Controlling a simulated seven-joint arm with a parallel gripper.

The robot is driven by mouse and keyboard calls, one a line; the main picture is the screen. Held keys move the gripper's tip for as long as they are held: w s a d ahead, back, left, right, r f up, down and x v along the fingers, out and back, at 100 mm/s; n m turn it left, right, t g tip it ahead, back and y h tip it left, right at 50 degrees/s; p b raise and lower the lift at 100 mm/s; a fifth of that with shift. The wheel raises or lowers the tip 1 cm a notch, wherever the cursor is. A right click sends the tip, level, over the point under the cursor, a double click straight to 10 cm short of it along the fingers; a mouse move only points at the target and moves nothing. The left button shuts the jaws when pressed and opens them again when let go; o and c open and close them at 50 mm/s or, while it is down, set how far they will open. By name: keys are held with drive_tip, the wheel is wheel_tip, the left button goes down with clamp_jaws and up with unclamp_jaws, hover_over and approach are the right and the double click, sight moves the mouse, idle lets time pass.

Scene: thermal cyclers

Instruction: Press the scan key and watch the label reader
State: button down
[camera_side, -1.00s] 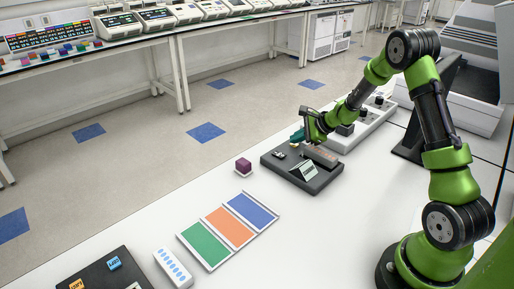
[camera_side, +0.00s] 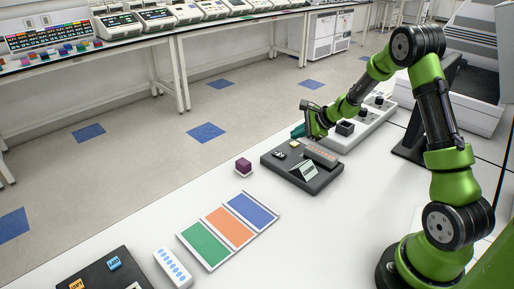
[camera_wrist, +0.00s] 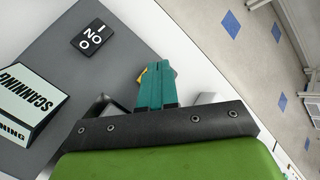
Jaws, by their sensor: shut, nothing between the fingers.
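The label reader (camera_side: 303,172) is a tent-shaped display on a dark grey board (camera_side: 322,182). In the wrist view, the reader (camera_wrist: 30,100) shows "SCANNING" on its pale face. A small yellowish key (camera_side: 294,143) sits near the board's back edge. In the wrist view, only a sliver of the yellow key (camera_wrist: 140,77) shows beside my fingers. My gripper (camera_side: 296,132) is shut and empty, with its teal fingers together, close to the key at the board's back edge. In the wrist view, my gripper (camera_wrist: 155,72) hides most of the key; contact cannot be told.
A pale unit with knobs (camera_side: 360,124) stands behind right.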

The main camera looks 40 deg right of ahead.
sight(298, 151)
drive_tip(key=shift+r, duration=2.4)
drive_tip(key=shift+s+a+f+n+g, duration=0.5)
drive_tip(key=shift+s+a+f+n, duration=0.1)
drive_tip(key=shift+s+a+n, duration=0.3)
drive_tip(key=s+a+r+n, duration=0.7)
drive_tip(key=s+a+n, duration=0.2)
drive_tip(key=s+a, duration=0.1)
drive_tip(key=s+a+r+n, duration=0.8)
drive_tip(key=s+a, duration=0.3)
drive_tip(key=s, duration=0.2)
drive_tip(key=shift+s+r+n+g, duration=0.3)
drive_tip(key=shift+n+g, duration=0.1)
drive_tip(key=shift+n, duration=0.5)
idle(1.5)
